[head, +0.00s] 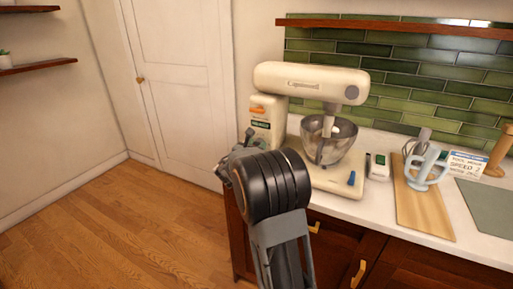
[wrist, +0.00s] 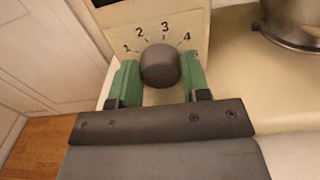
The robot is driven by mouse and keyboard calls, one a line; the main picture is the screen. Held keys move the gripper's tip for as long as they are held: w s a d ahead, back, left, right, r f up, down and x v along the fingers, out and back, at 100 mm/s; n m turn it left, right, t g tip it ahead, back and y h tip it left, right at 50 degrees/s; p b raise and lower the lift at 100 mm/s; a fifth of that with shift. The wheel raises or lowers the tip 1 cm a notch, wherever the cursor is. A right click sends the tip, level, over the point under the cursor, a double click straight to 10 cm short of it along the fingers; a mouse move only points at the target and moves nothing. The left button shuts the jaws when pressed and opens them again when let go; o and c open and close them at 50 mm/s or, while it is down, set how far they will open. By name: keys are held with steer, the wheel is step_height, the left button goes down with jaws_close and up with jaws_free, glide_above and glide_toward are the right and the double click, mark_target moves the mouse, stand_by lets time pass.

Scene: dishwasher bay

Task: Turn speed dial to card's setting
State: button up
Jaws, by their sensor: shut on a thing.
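The speed dial (wrist: 159,65) is a dark grey round knob on the cream mixer's face, with 1 to 5 printed in an arc around it. A small reddish mark shows low on the knob, left of centre. My gripper (wrist: 160,84) has green fingers closed on the knob's left and right sides. In the head view my wrist hides the dial. The cream stand mixer (head: 310,82) stands on the counter with a steel bowl. The white card (head: 466,164) stands at the back right; it reads "SPEED" with what looks like a 2, too small to be sure.
A small white-and-green box (head: 378,167) is beside the mixer. The floor at left is clear.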

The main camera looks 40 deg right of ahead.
steer(key=m+b, duration=0.1)
steer(key=b, duration=0.1)
steer(key=m+b, duration=0.1)
steer(key=b, duration=0.2)
steer(key=shift+f+m, duration=0.4)
steer(key=m+b, duration=0.4)
steer(key=b, duration=0.3)
steer(key=shift+s+m+b, duration=0.1)
steer(key=shift+m+b, duration=0.2)
steer(key=shift+b, duration=0.1)
steer(key=m+b, duration=0.4)
steer(key=b, duration=0.1)
steer(key=shift+b, duration=0.4)
steer(key=m+b, duration=0.2)
steer(key=shift+r+b, duration=0.2)
steer(key=shift+b, duration=0.15)
steer(key=shift+r+m, duration=0.1)
steer(key=shift+m, duration=0.3)
steer(key=o, duration=0.9)
